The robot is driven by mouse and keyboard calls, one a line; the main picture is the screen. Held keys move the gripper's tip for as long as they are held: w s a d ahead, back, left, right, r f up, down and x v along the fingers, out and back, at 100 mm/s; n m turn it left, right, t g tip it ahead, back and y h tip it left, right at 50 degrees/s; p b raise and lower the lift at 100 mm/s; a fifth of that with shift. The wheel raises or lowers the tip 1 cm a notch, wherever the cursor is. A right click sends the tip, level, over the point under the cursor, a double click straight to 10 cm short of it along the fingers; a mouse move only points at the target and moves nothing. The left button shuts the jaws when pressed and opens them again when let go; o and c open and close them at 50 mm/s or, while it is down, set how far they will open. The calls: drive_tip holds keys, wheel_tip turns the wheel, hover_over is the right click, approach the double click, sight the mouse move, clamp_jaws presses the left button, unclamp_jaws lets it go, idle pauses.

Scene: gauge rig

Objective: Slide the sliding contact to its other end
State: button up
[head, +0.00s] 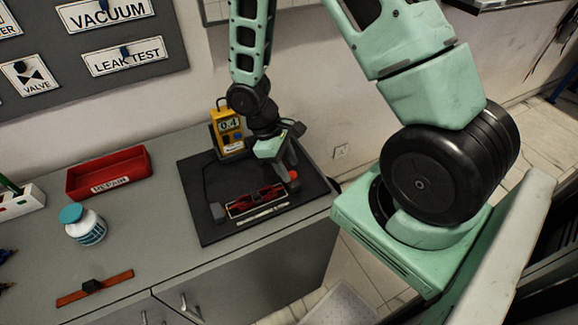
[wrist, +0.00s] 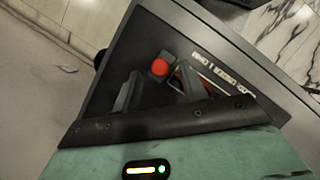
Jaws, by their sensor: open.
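A red and black slide device (head: 258,200) lies on the dark mat (head: 205,228), with a pale printed strip along its front edge; it shows partly in the wrist view (wrist: 181,84). A red ball-shaped knob (head: 293,174) is near its right end and shows clearly in the wrist view (wrist: 160,68). Whether this knob belongs to the sliding contact I cannot tell. My gripper (head: 282,162) is open, low over the device's right end. In the wrist view, the knob shows between the grey fingertips (wrist: 158,85); contact cannot be told. The gripper hides part of the device.
A yellow meter (head: 228,130) stands at the mat's back, close to my arm. A grey block (head: 217,211) is at the device's left end. A red tray (head: 108,174), a teal-capped jar (head: 84,227) and an orange bar (head: 100,288) lie left. The mat's front is clear.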

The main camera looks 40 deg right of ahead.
sight(303, 179)
drive_tip(key=shift+s+d+f, duration=0.1)
drive_tip(key=shift+s+f, duration=0.15)
drive_tip(key=shift+f, duration=0.4)
clamp_jaws()
drive_tip(key=shift+s+d+r, duration=0.1)
drive_tip(key=shift+s+d, duration=0.2)
drive_tip(key=shift+d, duration=0.7)
drive_tip(key=shift+s+d, duration=0.25)
drive_tip(key=shift+d, duration=0.75)
unclamp_jaws()
drive_tip(key=shift+d, duration=0.25)
drive_tip(key=shift+a, duration=0.1)
